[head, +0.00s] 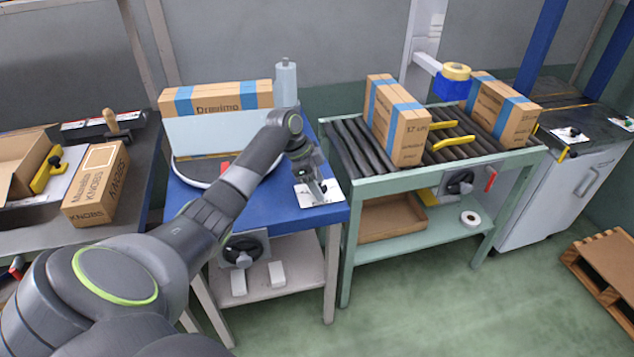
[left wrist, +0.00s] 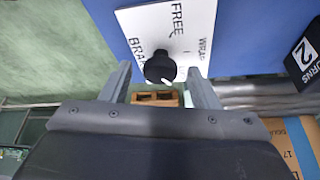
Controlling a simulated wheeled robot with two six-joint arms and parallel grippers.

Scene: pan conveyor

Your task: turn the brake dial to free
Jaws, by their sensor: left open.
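The brake dial (left wrist: 160,68) is a black round knob with a white mark, on a white plate (left wrist: 190,18) lettered FREE, BRAKE and WRAP. The mark points to the lower right in the left wrist view, away from the word FREE. In the head view the plate (head: 333,194) lies on the blue bench top, and my gripper hides the knob. My left gripper (head: 319,187) is open over the plate. In the left wrist view its fingers (left wrist: 160,73) stand on either side of the knob; I cannot tell whether they touch it. My right gripper is not in view.
The blue bench (head: 285,216) bears a turntable with a taped carton (head: 215,98) behind my arm. A roller conveyor (head: 350,143) with two taped cartons stands to the right. Other black dials sit on the bench front (head: 241,252) and conveyor side (head: 459,182).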

